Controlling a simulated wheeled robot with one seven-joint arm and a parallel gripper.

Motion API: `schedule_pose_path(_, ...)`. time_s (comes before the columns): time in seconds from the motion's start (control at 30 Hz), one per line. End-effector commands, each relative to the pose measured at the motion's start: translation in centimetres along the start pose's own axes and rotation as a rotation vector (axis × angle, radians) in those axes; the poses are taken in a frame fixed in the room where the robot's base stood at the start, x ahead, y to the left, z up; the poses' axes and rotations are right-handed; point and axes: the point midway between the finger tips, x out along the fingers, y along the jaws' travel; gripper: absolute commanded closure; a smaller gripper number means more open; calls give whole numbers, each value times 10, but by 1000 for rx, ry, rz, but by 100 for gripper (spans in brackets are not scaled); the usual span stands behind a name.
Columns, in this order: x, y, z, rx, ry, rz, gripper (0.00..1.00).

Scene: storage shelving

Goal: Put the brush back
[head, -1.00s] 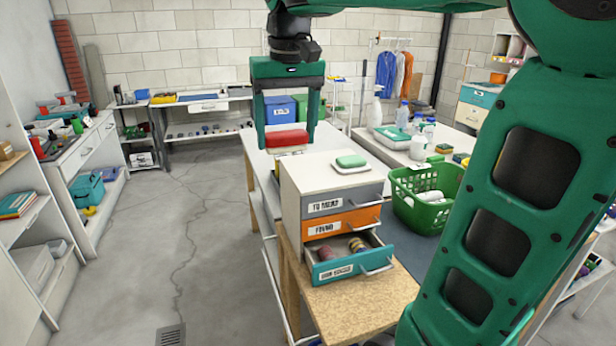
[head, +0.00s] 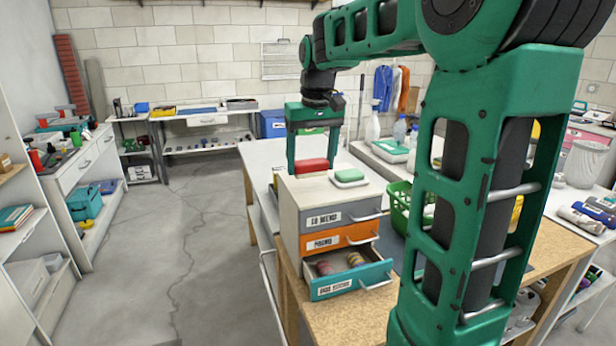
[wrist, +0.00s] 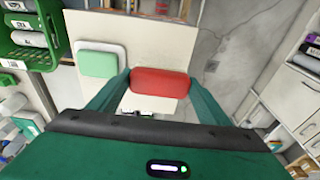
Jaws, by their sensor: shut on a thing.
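The brush (head: 311,165) has a red back; its underside is hidden in the head view. My gripper (head: 313,169) is shut on it, with one finger at each end. The wrist view shows the red back (wrist: 160,82) between the fingers, over an edge of the drawer unit's top (wrist: 150,40). In the head view the brush is at the back of the drawer unit (head: 300,190); I cannot tell whether it touches the top. A green block on a white dish (head: 349,177) sits on that top, to the right of the brush.
The unit's bottom drawer (head: 345,281) is pulled open, with rolled items inside. A green basket (head: 399,205) stands to the right, partly behind my arm. Bottles (head: 373,125) and a white tray (head: 391,150) are farther back. The floor at left is clear.

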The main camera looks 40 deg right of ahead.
Motion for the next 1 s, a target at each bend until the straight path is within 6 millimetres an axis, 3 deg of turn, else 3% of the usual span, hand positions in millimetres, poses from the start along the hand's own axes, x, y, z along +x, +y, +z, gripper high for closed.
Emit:
schedule_pose_path(0.3, 37, 0, 6, 1, -3, 0, 53)
schedule_pose_path(0.67, 40, 1, 6, 2, -2, 0, 53)
schedule_pose_path(0.7, 40, 1, 6, 2, -2, 0, 21)
schedule_pose_path(1.0, 39, 1, 6, 3, -1, 0, 21)
